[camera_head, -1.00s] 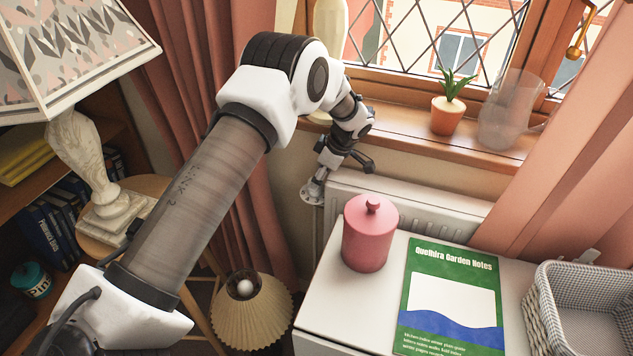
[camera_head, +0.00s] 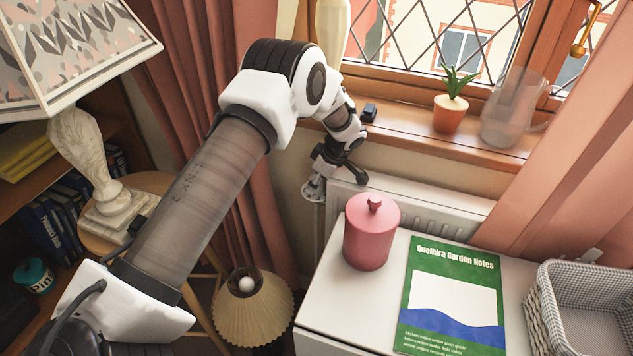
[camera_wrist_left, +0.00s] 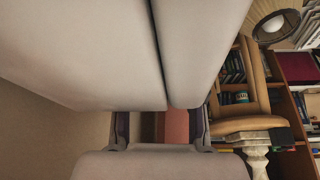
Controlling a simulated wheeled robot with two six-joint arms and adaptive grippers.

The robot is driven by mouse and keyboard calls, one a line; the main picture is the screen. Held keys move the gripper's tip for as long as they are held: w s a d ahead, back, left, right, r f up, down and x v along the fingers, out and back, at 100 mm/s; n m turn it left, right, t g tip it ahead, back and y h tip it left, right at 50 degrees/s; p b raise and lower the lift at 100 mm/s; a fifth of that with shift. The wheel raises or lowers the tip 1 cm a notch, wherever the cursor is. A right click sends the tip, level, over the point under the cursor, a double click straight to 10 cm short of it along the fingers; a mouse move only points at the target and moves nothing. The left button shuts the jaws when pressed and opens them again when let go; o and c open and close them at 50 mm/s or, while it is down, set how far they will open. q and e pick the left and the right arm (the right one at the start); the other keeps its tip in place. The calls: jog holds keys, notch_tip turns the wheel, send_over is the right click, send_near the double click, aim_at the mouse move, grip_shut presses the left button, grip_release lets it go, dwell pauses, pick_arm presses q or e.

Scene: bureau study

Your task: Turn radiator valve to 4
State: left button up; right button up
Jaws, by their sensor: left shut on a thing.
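The radiator (camera_head: 345,195) is white and stands under the window sill, partly hidden by the cabinet and a pink canister. The pale valve (camera_head: 313,188) is at its left end, small and mostly covered by my gripper, so its number markings cannot be read. My left gripper (camera_head: 318,176) reaches down to it from above and is shut on it. In the left wrist view, my two dark fingers (camera_wrist_left: 160,130) show at the bottom, and large pale surfaces fill the upper left, too close to make out. My right gripper is not in view.
The pink canister (camera_head: 371,234) and a green book (camera_head: 450,262) are on the white cabinet near the gripper. A potted plant (camera_head: 450,112) and a clear jug (camera_head: 508,112) stand on the sill. A table lamp (camera_head: 95,160) stands at left; a small shaded lamp (camera_head: 252,312) is below.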

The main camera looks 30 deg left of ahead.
pick_arm(q)
jog(key=o, duration=1.1)
jog(key=shift+o, duration=0.2)
jog(key=shift+r, duration=0.1)
jog(key=v, duration=0.7)
